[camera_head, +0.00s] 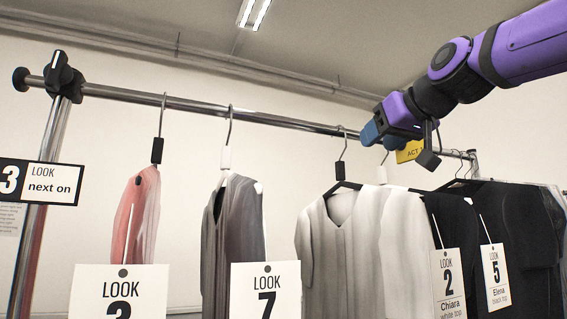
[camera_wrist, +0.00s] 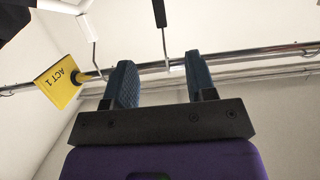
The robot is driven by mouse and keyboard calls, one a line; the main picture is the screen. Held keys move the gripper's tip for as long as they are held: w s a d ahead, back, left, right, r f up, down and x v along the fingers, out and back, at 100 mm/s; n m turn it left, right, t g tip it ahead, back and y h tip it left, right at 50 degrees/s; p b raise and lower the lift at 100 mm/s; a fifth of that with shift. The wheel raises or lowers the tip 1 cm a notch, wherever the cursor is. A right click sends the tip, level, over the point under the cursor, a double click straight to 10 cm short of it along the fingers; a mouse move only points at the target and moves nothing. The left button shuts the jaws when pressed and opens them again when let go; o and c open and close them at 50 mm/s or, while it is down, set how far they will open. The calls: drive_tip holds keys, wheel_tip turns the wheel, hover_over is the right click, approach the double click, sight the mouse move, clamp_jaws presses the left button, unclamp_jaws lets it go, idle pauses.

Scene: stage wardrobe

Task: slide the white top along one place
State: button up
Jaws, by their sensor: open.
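The white top (camera_head: 352,240) hangs from the rail in the head view, right of the grey garment and partly overlapping the dark clothes. A card reading LOOK 2, Chiara, white top (camera_head: 448,284) hangs at its right. A hanger with a black grip (camera_head: 340,170) rises above its neck; this black-grip hanger also shows in the wrist view (camera_wrist: 159,13). My gripper (camera_head: 370,133) is up at the rail, just right of that hook. In the wrist view, my gripper (camera_wrist: 162,78) is open, with the hook seen between its fingers; whether they touch it is unclear.
The rail (camera_head: 255,116) crosses the view. A yellow ACT 1 marker (camera_head: 409,151) and a white-grip hanger (camera_head: 382,174) are close to my gripper. Dark clothes (camera_head: 510,235) crowd the right. Grey (camera_head: 232,225) and pink (camera_head: 140,215) garments hang left, with bare rail between them.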

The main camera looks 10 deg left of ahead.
sight(341, 169)
drive_tip(key=shift+x, duration=6.85)
drive_tip(key=shift+a, duration=0.2)
drive_tip(key=s+a, duration=0.7)
drive_tip(key=a, duration=0.4)
drive_tip(key=shift+s+a, duration=0.2)
drive_tip(key=shift+s, duration=0.15)
drive_tip(key=shift+d, duration=0.1)
drive_tip(key=shift+w+d, duration=0.3)
drive_tip(key=shift+d, duration=0.1)
drive_tip(key=s+d, duration=0.7)
drive_tip(key=s, duration=0.3)
drive_tip(key=shift+s, duration=0.4)
drive_tip(key=shift+d+f, duration=0.1)
drive_tip(key=shift+d, duration=0.05)
